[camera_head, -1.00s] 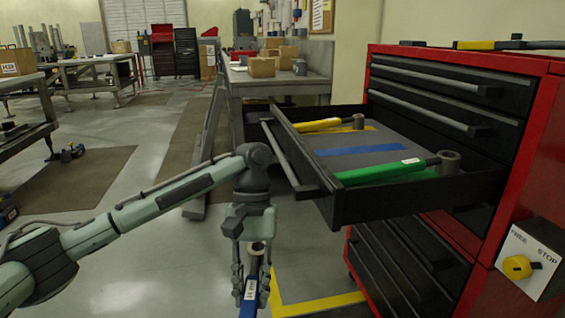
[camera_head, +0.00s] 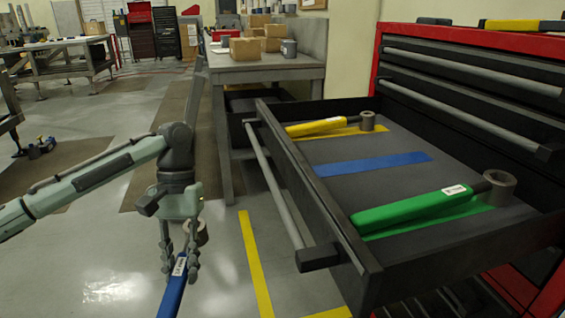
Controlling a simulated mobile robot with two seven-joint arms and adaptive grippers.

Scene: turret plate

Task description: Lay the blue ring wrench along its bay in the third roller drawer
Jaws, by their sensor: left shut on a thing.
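My left gripper (camera_head: 180,255) hangs at the lower left, in front of and outside the drawer. It is shut on the blue ring wrench (camera_head: 174,288), which has a blue handle with a white label and a grey ring end (camera_head: 196,232) up by the palm; the handle's lower end runs out of the picture. The open roller drawer (camera_head: 345,225) shows a bare blue strip (camera_head: 370,164) in its middle. A yellow wrench (camera_head: 318,127) lies on a yellow strip behind it, and a green wrench (camera_head: 412,210) lies on a green strip nearer. My right gripper is not in view.
The drawer's front wall and long handle bar (camera_head: 275,190) stand between my left gripper and the blue strip. The red cabinet (camera_head: 450,38) has closed drawers above. A workbench (camera_head: 265,72) with boxes stands behind. The floor around my left gripper is clear.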

